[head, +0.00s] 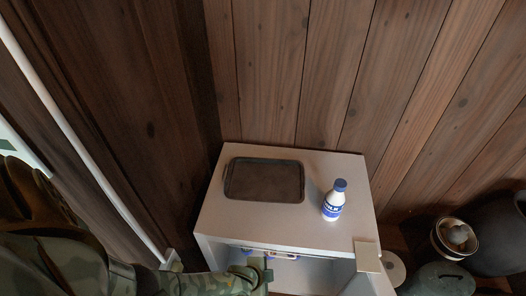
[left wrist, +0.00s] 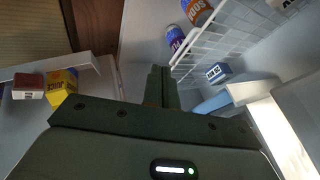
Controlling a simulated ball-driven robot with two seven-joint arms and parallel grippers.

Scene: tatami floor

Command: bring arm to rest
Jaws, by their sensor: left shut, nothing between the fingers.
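My left arm comes in from the lower left in the head view. My left gripper (head: 264,270) is at the open front of a white fridge (head: 255,222), below its top edge. In the left wrist view my left gripper (left wrist: 159,74) has its two fingers together, with nothing held between them. It points into the white interior, near a wire shelf (left wrist: 215,55). My right gripper is not in view.
A dark tray (head: 264,181) and a white bottle with a blue cap (head: 334,200) stand on top. The left wrist view shows cans (left wrist: 176,38), a blue carton (left wrist: 218,72), and a yellow box (left wrist: 63,84) on a side ledge. Dark pots (head: 440,280) stand at right.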

